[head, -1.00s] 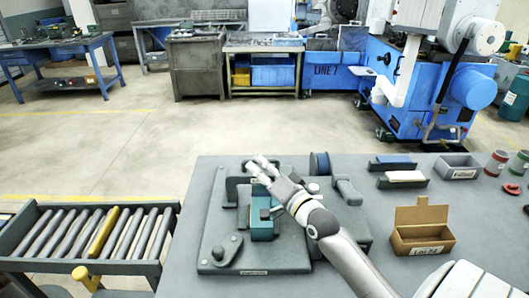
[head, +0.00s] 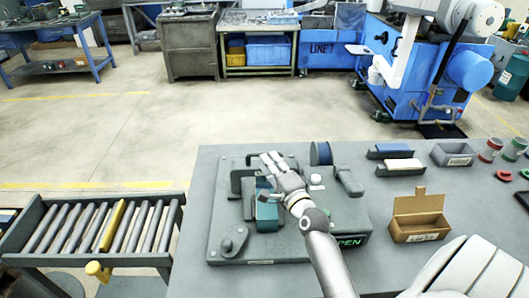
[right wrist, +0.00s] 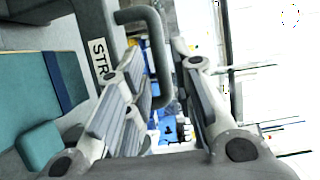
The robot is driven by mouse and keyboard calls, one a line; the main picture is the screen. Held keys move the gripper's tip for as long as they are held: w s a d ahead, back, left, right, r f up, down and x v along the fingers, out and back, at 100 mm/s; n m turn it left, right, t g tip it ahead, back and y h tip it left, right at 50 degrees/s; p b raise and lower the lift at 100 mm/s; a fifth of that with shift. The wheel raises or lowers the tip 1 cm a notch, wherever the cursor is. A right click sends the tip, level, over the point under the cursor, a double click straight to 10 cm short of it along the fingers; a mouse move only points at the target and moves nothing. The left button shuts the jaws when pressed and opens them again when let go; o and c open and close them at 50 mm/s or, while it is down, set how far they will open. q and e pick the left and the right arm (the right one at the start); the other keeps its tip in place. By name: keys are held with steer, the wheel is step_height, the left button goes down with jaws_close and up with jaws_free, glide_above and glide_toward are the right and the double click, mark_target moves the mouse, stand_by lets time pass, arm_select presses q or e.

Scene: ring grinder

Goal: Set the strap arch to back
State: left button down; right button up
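The strap arch (head: 236,180) is a dark grey bent bar at the back left of the fixture plate (head: 225,212), beside a teal block (head: 267,213). In the right wrist view its grey part (right wrist: 97,35) bears a label starting "STR", with a bent tube handle (right wrist: 146,15). My right gripper (head: 270,160) is above the plate by the arch and partly hides it. In the right wrist view the right gripper (right wrist: 155,95) has its fingers apart, with the handle showing between them. Contact cannot be told. My left gripper is not in view.
A knobbed lever (head: 232,243) stands at the plate's front left. A blue spool (head: 321,154) and grey lever (head: 347,182) are at its back right. A cardboard box (head: 418,218) and grey bin (head: 453,154) stand further right. A roller conveyor (head: 90,228) lies left of the table.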

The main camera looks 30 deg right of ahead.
steer(key=shift+w+d+p, duration=0.15)
steer(key=shift+w+d, duration=0.05)
steer(key=shift+w, duration=0.95)
steer(key=shift+w+d+p, duration=0.15)
steer(key=shift+w, duration=1)
jaws_close()
